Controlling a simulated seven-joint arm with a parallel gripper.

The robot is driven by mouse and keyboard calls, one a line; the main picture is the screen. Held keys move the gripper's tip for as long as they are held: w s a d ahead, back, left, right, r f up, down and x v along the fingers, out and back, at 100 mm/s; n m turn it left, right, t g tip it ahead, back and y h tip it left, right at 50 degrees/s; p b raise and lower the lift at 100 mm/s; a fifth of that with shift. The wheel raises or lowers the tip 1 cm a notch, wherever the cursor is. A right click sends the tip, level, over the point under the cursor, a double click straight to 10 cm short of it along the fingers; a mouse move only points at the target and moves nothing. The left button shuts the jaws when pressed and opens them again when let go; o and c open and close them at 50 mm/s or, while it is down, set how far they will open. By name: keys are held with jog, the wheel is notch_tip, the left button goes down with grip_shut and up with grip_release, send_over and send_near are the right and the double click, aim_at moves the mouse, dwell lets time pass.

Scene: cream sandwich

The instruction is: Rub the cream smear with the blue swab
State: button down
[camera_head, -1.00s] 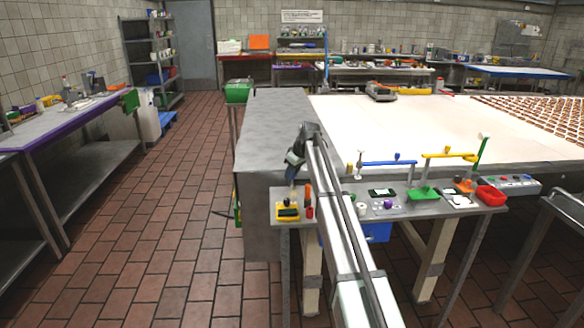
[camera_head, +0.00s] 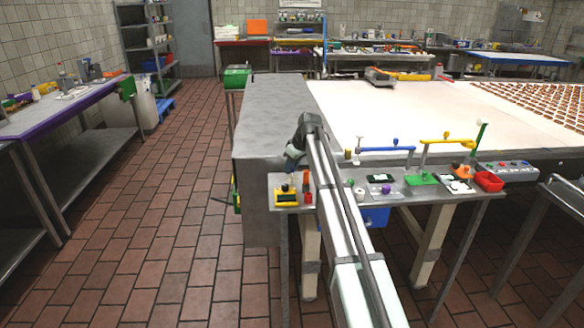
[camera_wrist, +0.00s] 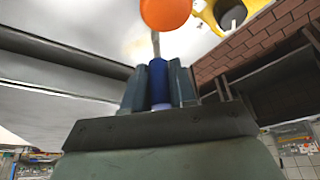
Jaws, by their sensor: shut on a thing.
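My gripper (camera_wrist: 158,88) is shut on the blue swab (camera_wrist: 158,78), whose blue handle stands between the two grey fingers in the wrist view. A thin pale stem runs on from the handle toward an orange ball (camera_wrist: 165,12); I cannot tell whether the stem meets the ball or passes behind it. In the head view my gripper (camera_head: 293,164) hangs above the left end of the small bench, close over the yellow box (camera_head: 287,197). The swab is too small to make out there. I cannot pick out the cream smear in either view.
The small bench (camera_head: 410,195) carries a red bin (camera_head: 488,181), a green-based stand (camera_head: 422,180) and a blue-armed stand (camera_head: 385,150). A grey block (camera_head: 262,160) rises left of my gripper. A wide pale table (camera_head: 400,110) lies behind. The tiled floor at left is clear.

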jog(key=shift+w, duration=3.2)
notch_tip(320, 180, up, 8)
